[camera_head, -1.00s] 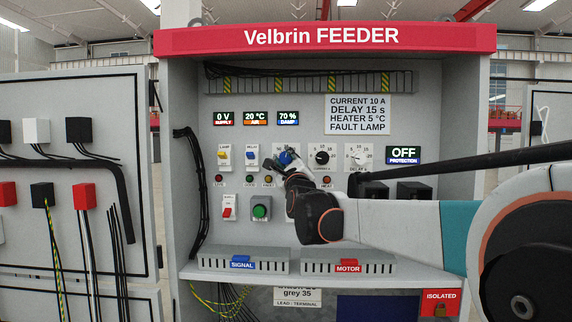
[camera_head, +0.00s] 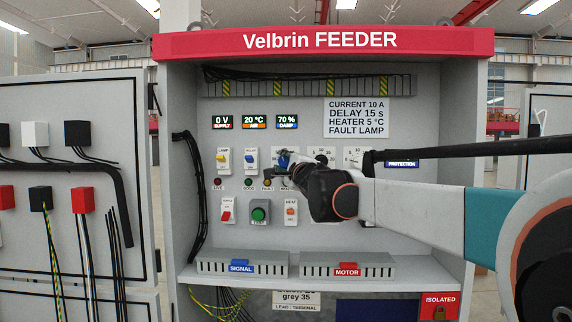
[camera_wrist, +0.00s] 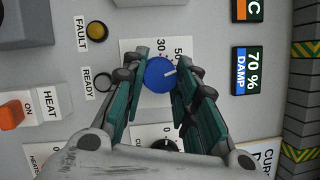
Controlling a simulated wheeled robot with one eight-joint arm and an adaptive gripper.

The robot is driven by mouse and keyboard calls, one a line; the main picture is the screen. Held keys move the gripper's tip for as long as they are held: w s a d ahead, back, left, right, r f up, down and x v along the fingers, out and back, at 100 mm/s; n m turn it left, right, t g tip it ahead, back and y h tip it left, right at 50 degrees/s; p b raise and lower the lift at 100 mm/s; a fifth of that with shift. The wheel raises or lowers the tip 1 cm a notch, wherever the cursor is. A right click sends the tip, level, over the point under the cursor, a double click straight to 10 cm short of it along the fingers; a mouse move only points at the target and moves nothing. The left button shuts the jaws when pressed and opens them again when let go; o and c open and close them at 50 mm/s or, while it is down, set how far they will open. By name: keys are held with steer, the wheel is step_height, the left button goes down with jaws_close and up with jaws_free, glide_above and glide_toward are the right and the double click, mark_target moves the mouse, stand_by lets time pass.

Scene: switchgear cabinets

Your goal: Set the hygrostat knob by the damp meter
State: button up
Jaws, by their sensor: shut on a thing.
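The blue hygrostat knob (camera_wrist: 159,74) sits on a white scale plate (camera_wrist: 132,46) and carries a white pointer line. In the wrist view, which is turned sideways, the pointer points right and slightly up, past the printed 50. The 30 also shows; the higher marks are hidden by a finger. My gripper (camera_wrist: 160,84) has one finger on each side of the knob and is shut on it. In the head view the knob (camera_head: 283,158) is partly covered by my gripper (camera_head: 286,168). The damp meter (camera_head: 287,121) reads 70 %, also in the wrist view (camera_wrist: 246,71).
A black-pointer knob (camera_wrist: 166,145) is close beside my gripper. The fault lamp (camera_wrist: 96,32) and ready lamp (camera_wrist: 103,82) are near one finger. An orange heat switch (camera_head: 291,211) and green button (camera_head: 260,212) sit below. My arm covers part of the right-hand dials.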

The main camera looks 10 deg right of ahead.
stand_by(0.6)
steer(key=o, duration=1)
steer(key=shift+a, duration=0.1)
steer(key=shift+o, duration=0.2)
steer(key=shift+s, duration=0.1)
